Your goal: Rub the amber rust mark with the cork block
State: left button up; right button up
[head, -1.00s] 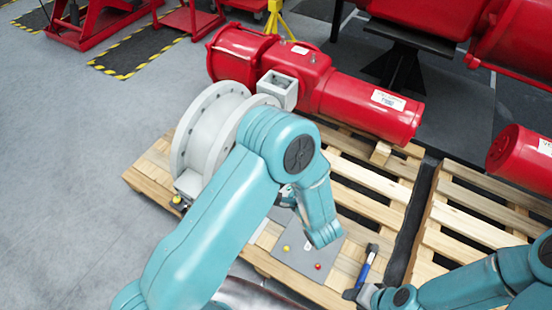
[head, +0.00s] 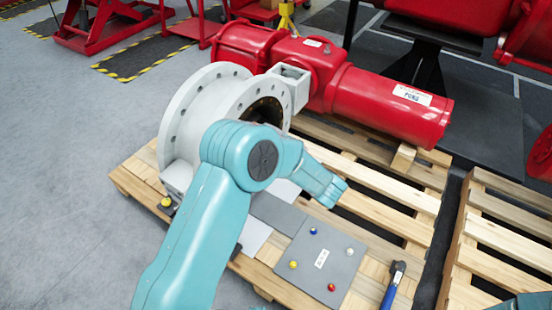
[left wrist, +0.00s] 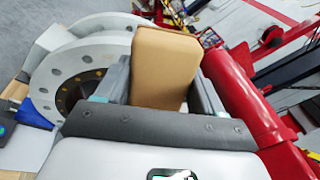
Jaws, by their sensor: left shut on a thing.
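In the left wrist view my left gripper (left wrist: 162,88) is shut on a tan cork block (left wrist: 168,62), which sticks up between its two dark fingers. In the head view the left arm reaches across in front of the white valve flange (head: 190,112), and its gripper and the block are hidden there. The flange also shows in the left wrist view (left wrist: 62,78), left of the block. I cannot make out an amber rust mark in either view. My right gripper is out of the head view; only a bit of its arm shows at the bottom right.
A red actuator (head: 385,104) extends right of the valve on a wooden pallet (head: 375,180). A grey board (head: 330,250) with coloured knobs and a blue-handled tool (head: 391,287) lie at the pallet's front. Open floor (head: 60,180) is at left.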

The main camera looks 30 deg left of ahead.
pick_arm(q)
jog(key=a+f+n+g+b, duration=0.1)
jog(key=a+f+g+b, duration=0.1)
jog(key=a+f+b, duration=0.5)
jog(key=a+f+n+g+b, duration=0.2)
jog(key=f+b, duration=0.7)
jog(key=b, duration=0.3)
jog(key=a, duration=0.6)
jog(key=shift+w+a+y+p, duration=0.25)
jog(key=shift+w+y+p, duration=0.15)
jog(key=shift+p, duration=0.05)
jog(key=shift+w+a, duration=0.1)
jog(key=shift+a, duration=0.9)
jog(key=w+r+p, duration=0.1)
jog(key=w+r, duration=0.1)
jog(key=shift+w+d+r+p, duration=0.1)
jog(key=shift+w+r+p, duration=0.25)
jog(key=shift+w+r, duration=0.05)
